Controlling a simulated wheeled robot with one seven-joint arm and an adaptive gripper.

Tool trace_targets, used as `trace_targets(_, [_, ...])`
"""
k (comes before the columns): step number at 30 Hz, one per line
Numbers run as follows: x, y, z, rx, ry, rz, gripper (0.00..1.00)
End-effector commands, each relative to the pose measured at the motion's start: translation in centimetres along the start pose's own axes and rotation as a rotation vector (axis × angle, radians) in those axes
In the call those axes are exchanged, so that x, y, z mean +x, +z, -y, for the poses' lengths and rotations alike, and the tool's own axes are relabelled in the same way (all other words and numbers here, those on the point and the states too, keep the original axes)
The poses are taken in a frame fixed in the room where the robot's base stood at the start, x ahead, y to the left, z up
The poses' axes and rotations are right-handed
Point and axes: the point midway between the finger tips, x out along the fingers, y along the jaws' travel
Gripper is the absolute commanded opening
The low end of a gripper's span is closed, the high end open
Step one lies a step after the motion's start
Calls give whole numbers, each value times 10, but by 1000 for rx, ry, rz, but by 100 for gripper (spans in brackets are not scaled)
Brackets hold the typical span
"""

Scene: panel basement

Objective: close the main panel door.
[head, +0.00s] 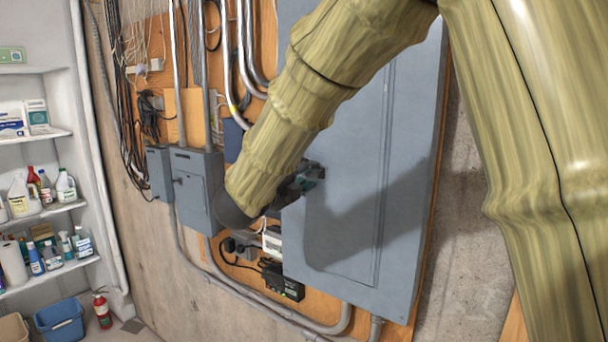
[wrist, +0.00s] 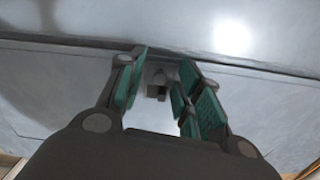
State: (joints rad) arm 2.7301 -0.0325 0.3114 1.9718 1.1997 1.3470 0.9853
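The large grey main panel (head: 408,200) is mounted on the wall in the head view. Its door (head: 345,235) lies close to flat with the cover; I cannot tell whether it is fully shut. My arm hides its upper left part. My gripper (head: 306,180) is at the door's left side, partly hidden behind my arm. In the wrist view my gripper (wrist: 162,62) has its teal-padded fingers apart, with a small grey latch (wrist: 158,82) showing between them. I cannot tell whether a finger touches it. A dark seam runs across the grey metal there.
Smaller grey boxes (head: 197,190) and conduits stand left of the panel on the orange board. A black device (head: 283,282) with cables sits below left. Shelves (head: 40,212), a blue bin (head: 60,321) and a fire extinguisher (head: 102,310) are at far left.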

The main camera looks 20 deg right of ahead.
Motion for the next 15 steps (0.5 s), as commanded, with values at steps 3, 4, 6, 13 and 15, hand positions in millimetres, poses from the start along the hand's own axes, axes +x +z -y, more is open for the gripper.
trace_targets(3, [0,0,0,0,0,0,15])
trace_targets(4, [0,0,0,0,0,0,9])
trace_targets(6, [0,0,0,0,0,0,0])
trace_targets(13, [0,0,0,0,0,0,0])
trace_targets(15, [0,0,-1,0,-1,-3,0])
